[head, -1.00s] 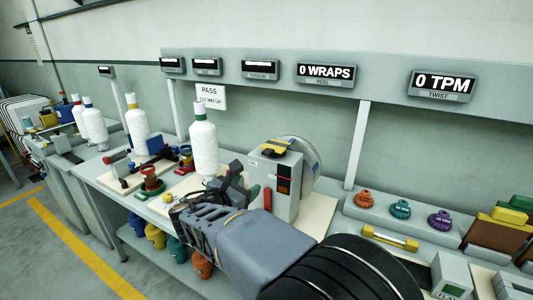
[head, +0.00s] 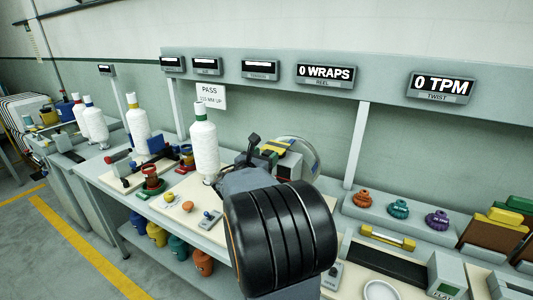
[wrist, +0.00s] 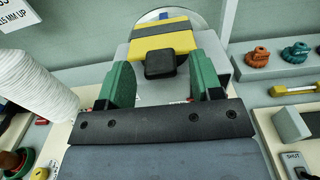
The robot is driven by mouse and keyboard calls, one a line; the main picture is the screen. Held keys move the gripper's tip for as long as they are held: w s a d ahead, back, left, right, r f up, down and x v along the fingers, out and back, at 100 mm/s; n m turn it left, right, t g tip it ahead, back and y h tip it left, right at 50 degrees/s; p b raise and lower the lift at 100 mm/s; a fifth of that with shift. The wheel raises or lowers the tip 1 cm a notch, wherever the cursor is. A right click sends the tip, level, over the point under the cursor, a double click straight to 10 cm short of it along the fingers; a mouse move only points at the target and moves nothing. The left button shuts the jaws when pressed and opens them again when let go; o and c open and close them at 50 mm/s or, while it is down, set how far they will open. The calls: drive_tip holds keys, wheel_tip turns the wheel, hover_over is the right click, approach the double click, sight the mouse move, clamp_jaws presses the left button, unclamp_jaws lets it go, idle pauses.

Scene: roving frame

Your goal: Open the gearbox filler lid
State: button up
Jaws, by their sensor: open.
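The filler lid (wrist: 145,41) is yellow with a dark band and a black block-shaped handle (wrist: 161,64) on its near side. It sits on top of the grey gearbox (wrist: 215,48) and looks closed. In the head view the lid (head: 275,147) shows just beyond my arm, which hides most of the gearbox. My gripper (wrist: 161,84) is open and empty, its two green fingers spread left and right of the handle, on the near side. I cannot tell how far apart in depth they are; no contact shows.
A white yarn cone (head: 205,145) stands close to the left of my gripper. A pale disc (wrist: 185,17) is behind the gearbox. Coloured weights (head: 398,208) and a yellow-ended bar (head: 388,238) lie to the right. Displays (head: 325,74) hang above the bench.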

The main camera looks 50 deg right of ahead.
drive_tip(key=shift+w+d, duration=0.15)
drive_tip(key=shift+d, duration=0.5)
clamp_jaws()
